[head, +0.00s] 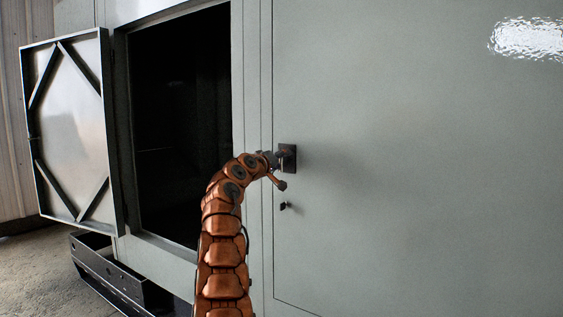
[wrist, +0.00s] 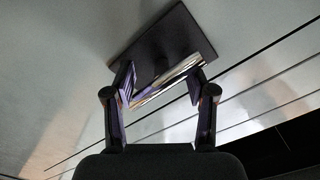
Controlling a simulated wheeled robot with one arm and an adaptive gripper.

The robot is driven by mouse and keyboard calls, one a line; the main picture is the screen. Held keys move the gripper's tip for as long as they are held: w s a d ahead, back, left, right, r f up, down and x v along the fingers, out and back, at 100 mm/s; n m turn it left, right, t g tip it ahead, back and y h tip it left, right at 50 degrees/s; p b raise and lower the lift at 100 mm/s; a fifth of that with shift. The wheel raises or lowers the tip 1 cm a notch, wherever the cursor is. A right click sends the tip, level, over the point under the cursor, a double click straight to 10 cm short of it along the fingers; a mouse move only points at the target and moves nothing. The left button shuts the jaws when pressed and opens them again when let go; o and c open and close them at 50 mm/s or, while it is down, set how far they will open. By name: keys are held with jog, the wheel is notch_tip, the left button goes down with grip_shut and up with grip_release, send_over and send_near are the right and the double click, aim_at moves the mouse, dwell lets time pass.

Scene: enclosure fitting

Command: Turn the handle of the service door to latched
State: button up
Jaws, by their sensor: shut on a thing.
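The service door (head: 410,180) is a large grey panel, and it looks flush with the enclosure front. Its handle sits on a dark square plate (head: 288,155) near the door's left edge. My gripper (head: 274,159) is at this plate and hides most of the handle in the head view. In the wrist view, the handle (wrist: 168,82) is a shiny bar slanting up to the right in front of its dark plate (wrist: 165,45). My gripper (wrist: 163,86) is shut on the bar, with one finger at each end. I cannot tell whether the handle is latched.
A dark opening (head: 180,120) lies left of the service door. A braced door (head: 66,130) hangs open at the far left. A small dark keyhole-like fitting (head: 284,206) is below the handle. A dark base frame (head: 110,270) juts out at lower left.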

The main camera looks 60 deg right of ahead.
jog(key=shift+o, duration=0.6)
jog(key=shift+s+d+f+n, duration=0.1)
jog(key=shift+s+n, duration=0.05)
jog(key=shift+n, duration=0.35)
jog(key=shift+o, duration=0.2)
jog(key=o, duration=1.1)
jog(key=shift+w+a, duration=0.25)
jog(key=shift+a, duration=0.25)
jog(key=a, duration=1.1)
jog(key=shift+s, duration=0.4)
